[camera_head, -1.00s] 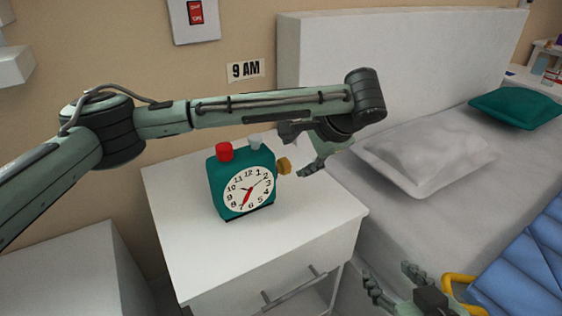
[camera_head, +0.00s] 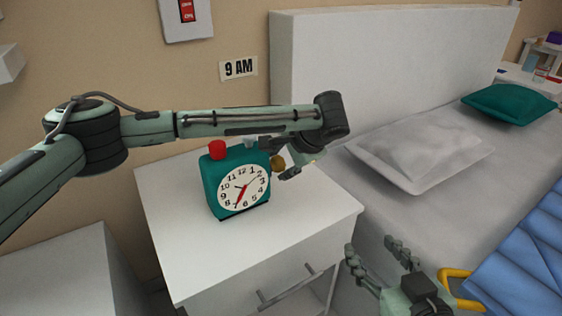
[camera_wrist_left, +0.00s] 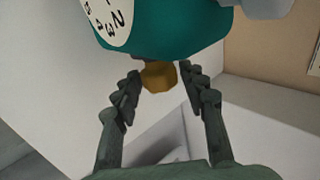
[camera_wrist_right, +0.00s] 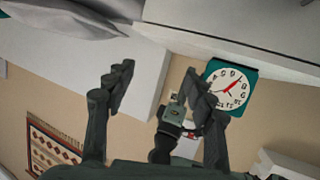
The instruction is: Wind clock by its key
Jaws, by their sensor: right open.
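The teal alarm clock (camera_head: 211,188) stands upright on the white nightstand, its white dial (camera_head: 243,187) facing me. It has a red button (camera_head: 217,149) on top and a brass-coloured key (camera_head: 277,162) on its right side. My left gripper (camera_wrist_left: 160,72) is open, with one finger on each side of the key and a gap visible at both sides in the left wrist view. The forearm partly hides the clock's top in the head view. My right gripper (camera_head: 370,247) is open and empty, in front of the nightstand's right side.
The nightstand (camera_head: 300,222) has free top around the clock and a drawer handle in front. A bed with a grey pillow (camera_head: 420,158) and a blue folded cover (camera_head: 520,265) is at the right.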

